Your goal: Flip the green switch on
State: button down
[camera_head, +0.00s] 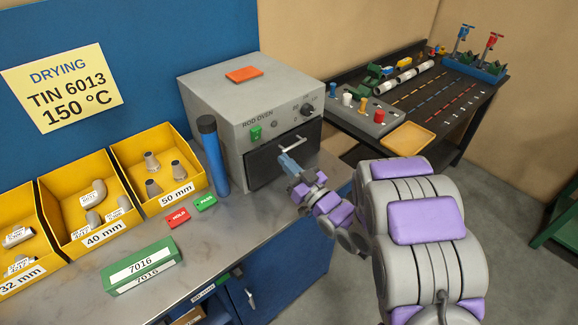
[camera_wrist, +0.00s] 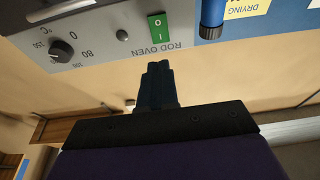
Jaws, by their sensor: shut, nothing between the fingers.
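The green switch (camera_head: 256,132) is on the upper left of the grey rod oven's front panel (camera_head: 285,117). In the wrist view the switch (camera_wrist: 157,26) appears upside down, marked O and I, beside the ROD OVEN lettering. I cannot tell its setting. My gripper (camera_head: 288,163) is in front of the oven door, below and to the right of the switch, and apart from it. In the wrist view my gripper (camera_wrist: 158,70) shows its dark fingers shut together with nothing between them, pointing toward the panel just by the switch.
The oven's door handle (camera_head: 298,144) is close to my gripper. A dial (camera_head: 307,109) is at the panel's right. A blue cylinder (camera_head: 213,155) stands left of the oven. Red and green tags (camera_head: 178,216) lie on the bench. The space before the switch looks clear.

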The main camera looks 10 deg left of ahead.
aim_at(258, 132)
jog(key=x, duration=0.3)
jog(key=b+x, duration=0.1)
jog(key=x, duration=0.5)
jog(key=shift+a+f+b, duration=0.1)
jog(key=shift+f+b, duration=0.15)
jog(key=shift+b, duration=0.15)
jog(key=shift+w+a+r, duration=0.25)
jog(key=shift+w+a, duration=0.15)
jog(key=shift+w, duration=0.05)
